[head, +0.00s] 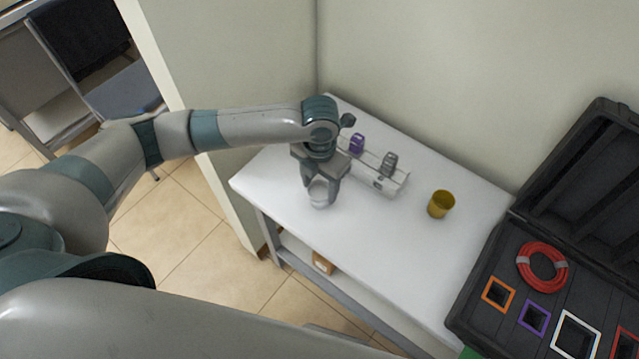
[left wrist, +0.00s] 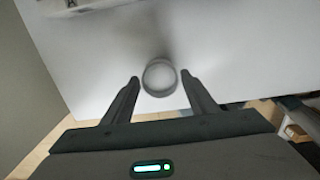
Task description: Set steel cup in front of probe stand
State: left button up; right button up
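The steel cup (head: 320,196) stands on the white table below my left gripper (head: 320,182), near the table's left front edge. In the left wrist view the round cup (left wrist: 159,78) lies between the two fingertips of my left gripper (left wrist: 161,79), with a small gap on each side. The left gripper is open and points down at the cup. The probe stand (head: 378,183) is a pale rack holding a purple piece and a grey piece, just right of and behind the cup. My arm hides its left end. My right gripper is not in view.
A yellow cup (head: 440,205) stands right of the stand on the white table (head: 375,250). An open black case (head: 490,262) with a red coil (head: 541,267) and coloured frames is at the right. The table between the steel cup and the case is clear. Walls stand behind.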

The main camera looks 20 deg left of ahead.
pick_arm(q)
jog(key=shift+o, duration=0.2)
jog(key=shift+r, duration=0.15)
notch_tip(320, 180, up, 12)
jog(key=b, duration=0.3)
dwell(0.4)
jog(key=shift+d, duration=0.1)
dwell(0.3)
